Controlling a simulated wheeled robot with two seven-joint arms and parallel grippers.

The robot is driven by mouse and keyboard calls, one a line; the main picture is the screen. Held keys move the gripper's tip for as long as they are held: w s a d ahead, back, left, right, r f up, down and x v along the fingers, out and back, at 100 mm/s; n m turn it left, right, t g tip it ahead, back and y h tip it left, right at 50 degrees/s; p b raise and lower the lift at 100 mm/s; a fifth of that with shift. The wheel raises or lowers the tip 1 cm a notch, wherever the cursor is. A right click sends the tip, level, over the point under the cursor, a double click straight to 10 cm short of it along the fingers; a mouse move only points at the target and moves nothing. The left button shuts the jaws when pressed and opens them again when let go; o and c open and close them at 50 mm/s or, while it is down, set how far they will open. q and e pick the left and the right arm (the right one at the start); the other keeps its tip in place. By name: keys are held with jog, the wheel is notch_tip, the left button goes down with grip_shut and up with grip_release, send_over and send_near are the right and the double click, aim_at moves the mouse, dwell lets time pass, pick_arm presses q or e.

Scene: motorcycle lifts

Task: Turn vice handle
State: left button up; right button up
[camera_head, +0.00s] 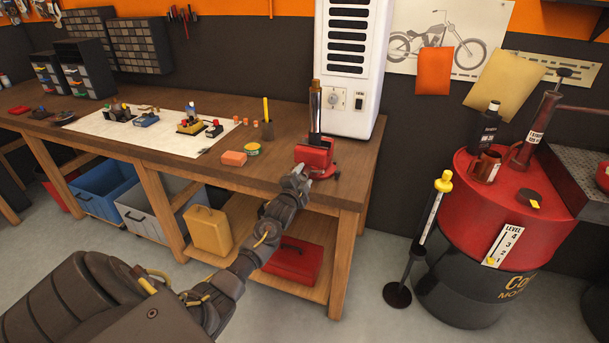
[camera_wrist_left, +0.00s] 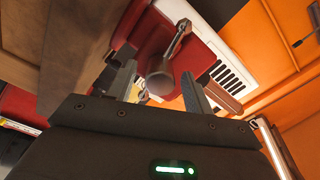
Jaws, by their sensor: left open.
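The red vice (camera_head: 316,155) stands on the front right corner of the wooden workbench, with a shiny metal cylinder (camera_head: 315,108) upright in it. In the left wrist view the vice's red body (camera_wrist_left: 150,28) fills the upper middle. Its grey metal handle (camera_wrist_left: 177,42) slants down from a rounded end to a round spindle end (camera_wrist_left: 159,78). My left gripper (camera_head: 297,178) is at the front of the vice. In the left wrist view its open fingers (camera_wrist_left: 158,92) lie either side of the spindle end. I cannot tell whether they touch it. My right gripper is not shown.
A white vented cabinet (camera_head: 350,118) stands behind the vice. A red and black drum (camera_head: 465,290) stands to the right, past open floor.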

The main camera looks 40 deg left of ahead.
pick_arm(q)
jog(key=shift+w+a, duration=0.1)
jog(key=shift+w, duration=0.25)
jog(key=shift+c, duration=0.3)
